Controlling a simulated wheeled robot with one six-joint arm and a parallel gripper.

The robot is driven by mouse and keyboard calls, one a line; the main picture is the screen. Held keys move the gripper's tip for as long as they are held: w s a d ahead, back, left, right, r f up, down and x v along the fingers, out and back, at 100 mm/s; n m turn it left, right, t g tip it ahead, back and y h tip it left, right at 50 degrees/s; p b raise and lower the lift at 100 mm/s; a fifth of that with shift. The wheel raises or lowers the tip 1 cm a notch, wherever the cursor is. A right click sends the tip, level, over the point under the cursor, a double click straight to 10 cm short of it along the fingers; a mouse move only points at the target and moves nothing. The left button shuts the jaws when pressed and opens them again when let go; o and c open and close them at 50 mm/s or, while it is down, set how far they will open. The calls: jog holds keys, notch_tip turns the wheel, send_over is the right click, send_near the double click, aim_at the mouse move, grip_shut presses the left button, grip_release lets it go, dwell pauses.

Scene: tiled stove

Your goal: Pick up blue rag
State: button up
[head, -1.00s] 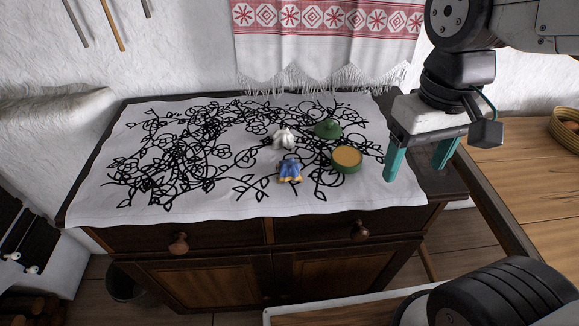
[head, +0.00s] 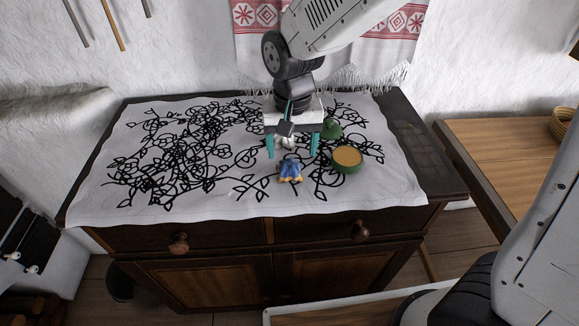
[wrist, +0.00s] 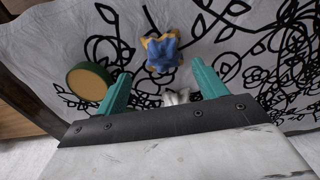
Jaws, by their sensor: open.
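The blue rag (head: 290,170), crumpled and with yellow edging, lies on the white cloth with black flower drawings (head: 150,205) on top of the cabinet. My gripper (head: 292,150) is open, with teal fingers pointing down, above the cloth and just behind the blue rag. In the wrist view the blue rag (wrist: 162,52) lies beyond the fingertips, roughly midway between them, and nothing is held. A white crumpled rag (wrist: 177,96) shows between the fingers near the gripper body; in the head view it is partly hidden by my gripper.
A round green container (head: 347,159) with a tan top stands right of the blue rag. A green lid-like piece (head: 331,129) lies behind it. A red-and-white towel (head: 390,50) hangs on the wall behind. The left of the cloth is free of objects.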

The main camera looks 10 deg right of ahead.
aim_at(290, 162)
jog(key=f, duration=0.5)
jog(key=shift+s+a, duration=0.15)
jog(key=shift+a, duration=0.15)
jog(key=c, duration=1.1)
jog(key=shift+c, duration=0.2)
jog(key=shift+r, duration=0.15)
